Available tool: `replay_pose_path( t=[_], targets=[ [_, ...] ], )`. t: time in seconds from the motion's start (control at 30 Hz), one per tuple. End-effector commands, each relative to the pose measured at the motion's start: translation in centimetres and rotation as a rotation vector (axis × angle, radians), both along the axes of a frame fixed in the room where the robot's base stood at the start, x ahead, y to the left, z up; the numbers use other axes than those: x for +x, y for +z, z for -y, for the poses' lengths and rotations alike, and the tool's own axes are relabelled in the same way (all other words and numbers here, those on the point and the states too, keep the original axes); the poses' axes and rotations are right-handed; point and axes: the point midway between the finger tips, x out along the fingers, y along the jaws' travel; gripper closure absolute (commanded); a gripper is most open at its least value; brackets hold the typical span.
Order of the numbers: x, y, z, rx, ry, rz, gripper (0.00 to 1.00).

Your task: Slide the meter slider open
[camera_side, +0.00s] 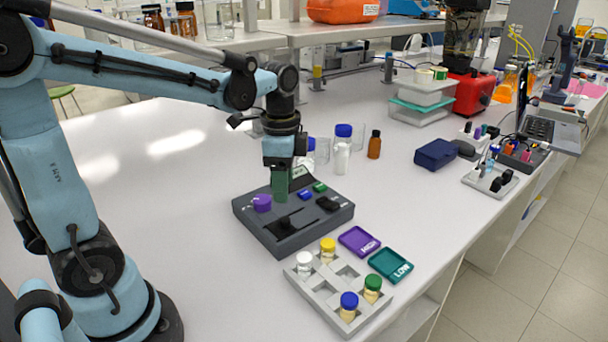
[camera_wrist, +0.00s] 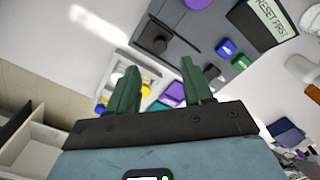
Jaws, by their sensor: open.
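The dark grey meter box (camera_side: 254,223) lies on the bench below my gripper. A black knob (camera_side: 285,222) stands on its front part, and it shows in the wrist view (camera_wrist: 158,45) beside a thin dark slot. I take this knob for the slider, but its setting is hard to tell. My gripper (camera_side: 280,196) points down over the middle of the box, behind the knob in the side view. Its green fingers are apart and empty in the wrist view (camera_wrist: 158,66). The fingers partly hide the box's top.
The box also bears a purple knob (camera_side: 262,203), a blue button (camera_side: 305,195), a green button (camera_side: 320,187) and a display (camera_wrist: 265,20). A grey vial rack (camera_side: 316,299), a purple tray (camera_side: 360,241) and a teal tray (camera_side: 390,265) lie in front. Bottles (camera_side: 343,150) stand behind.

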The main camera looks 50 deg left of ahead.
Motion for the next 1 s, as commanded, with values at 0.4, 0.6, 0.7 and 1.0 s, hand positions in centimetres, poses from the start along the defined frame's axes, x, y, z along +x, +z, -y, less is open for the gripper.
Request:
replay_pose_path(
  t=[0.4, 0.6, 0.7, 1.0],
  targets=[
    [0.0, -5.8, 0.0, 0.0, 0.001, 0.001, 0.49],
    [0.0, -7.5, 0.0, 0.0, 0.001, 0.001, 0.49],
    [0.0, -7.9, 0.0, 0.0, 0.001, 0.001, 0.49],
    [-0.1, -8.0, 0.0, 0.0, 0.001, 0.001, 0.49]
  ],
)
